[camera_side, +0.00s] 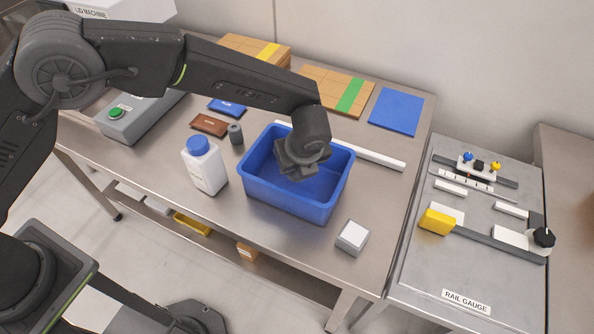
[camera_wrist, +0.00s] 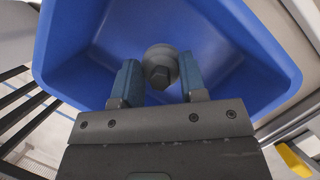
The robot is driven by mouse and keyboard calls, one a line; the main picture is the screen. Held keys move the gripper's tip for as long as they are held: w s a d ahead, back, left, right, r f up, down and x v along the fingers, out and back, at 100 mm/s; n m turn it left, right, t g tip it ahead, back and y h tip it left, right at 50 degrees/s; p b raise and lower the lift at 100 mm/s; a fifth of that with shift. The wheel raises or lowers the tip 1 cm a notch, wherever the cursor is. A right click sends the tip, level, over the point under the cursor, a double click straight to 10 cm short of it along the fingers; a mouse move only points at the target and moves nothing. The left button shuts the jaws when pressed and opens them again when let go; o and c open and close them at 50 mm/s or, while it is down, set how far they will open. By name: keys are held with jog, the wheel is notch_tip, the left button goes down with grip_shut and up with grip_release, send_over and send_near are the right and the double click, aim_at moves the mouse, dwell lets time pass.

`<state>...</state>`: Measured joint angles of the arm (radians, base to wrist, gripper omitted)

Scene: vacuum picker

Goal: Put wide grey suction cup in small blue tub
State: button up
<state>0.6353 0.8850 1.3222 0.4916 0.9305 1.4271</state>
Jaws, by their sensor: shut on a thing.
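The blue tub (camera_side: 266,189) stands on the steel bench in the side view, and its walls fill much of the wrist view (camera_wrist: 80,70). My gripper (camera_side: 297,170) points down over the tub's opening. In the wrist view my gripper (camera_wrist: 160,84) has its two blue-padded fingers on either side of the grey suction cup (camera_wrist: 160,54) and is shut on it. The cup is round with a dark hexagonal fitting facing the camera. The tub's floor lies behind it. In the side view the cup is hidden by my gripper. Whether it touches the floor I cannot tell.
A white bottle with a blue cap (camera_side: 204,168) stands left of the tub, near a small grey cylinder (camera_side: 236,134). A white box (camera_side: 352,237) stands to its right. A white bar (camera_side: 370,157) lies behind. The rail gauge table (camera_side: 440,270) is at the right.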

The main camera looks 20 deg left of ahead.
aim_at(297, 174)
jog(key=shift+f, duration=1.95)
jog(key=shift+f, duration=0.15)
jog(key=o, duration=0.9)
jog(key=v, duration=1.2)
jog(key=shift+r, duration=0.25)
jog(key=shift+w, duration=0.1)
